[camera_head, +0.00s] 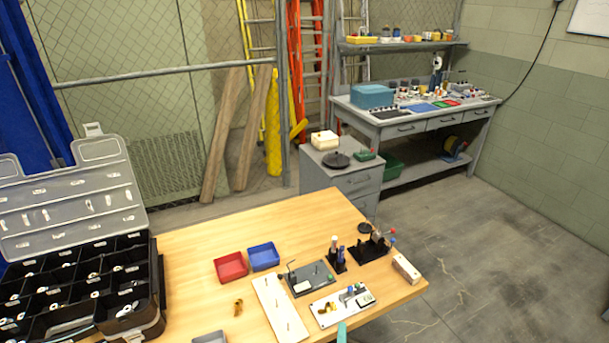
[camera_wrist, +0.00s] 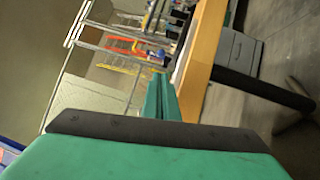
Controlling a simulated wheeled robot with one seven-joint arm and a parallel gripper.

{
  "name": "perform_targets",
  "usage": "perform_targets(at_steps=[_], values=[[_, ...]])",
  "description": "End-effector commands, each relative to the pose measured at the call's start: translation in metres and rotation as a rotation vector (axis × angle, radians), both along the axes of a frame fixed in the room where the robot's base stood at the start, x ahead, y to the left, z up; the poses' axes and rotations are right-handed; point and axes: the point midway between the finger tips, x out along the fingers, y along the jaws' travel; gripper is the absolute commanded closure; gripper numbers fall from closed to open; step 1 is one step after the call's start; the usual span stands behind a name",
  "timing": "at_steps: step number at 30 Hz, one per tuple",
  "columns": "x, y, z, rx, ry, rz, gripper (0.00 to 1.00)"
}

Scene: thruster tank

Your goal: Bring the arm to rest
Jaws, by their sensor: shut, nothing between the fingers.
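My gripper (camera_wrist: 162,98) shows in the wrist view as green fingers pressed together, shut and empty. The wrist view is turned on its side and shows the table edge (camera_wrist: 203,55) to the right of the fingers. In the head view only a thin green piece of my arm's end (camera_head: 341,333) shows at the bottom edge, in front of the wooden table (camera_head: 190,262). The rest of my arm is out of the head view.
On the table are an open black organizer case (camera_head: 150,330), a red bin (camera_head: 231,267), a blue bin (camera_head: 263,257), a white board (camera_head: 281,311), a grey fixture plate (camera_head: 310,279) and a white tray (camera_head: 343,306). A grey cabinet (camera_head: 352,182) and workbench (camera_head: 425,125) stand behind. Floor (camera_head: 480,230) at right is clear.

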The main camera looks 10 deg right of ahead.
Motion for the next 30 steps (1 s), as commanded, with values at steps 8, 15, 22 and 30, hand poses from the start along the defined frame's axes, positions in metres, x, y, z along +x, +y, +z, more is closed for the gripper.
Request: perform_targets(at_steps=[8,15,22,30], values=[[-0.056,0.037,-0.013,0.241,-0.003,0.045,1.0],[-0.138,0.088,-0.014,0.615,0.0,0.11,1.0],[-0.214,0.121,0.001,0.969,0.019,0.14,1.0],[-0.291,0.143,0.035,1.372,0.052,0.131,1.0]])
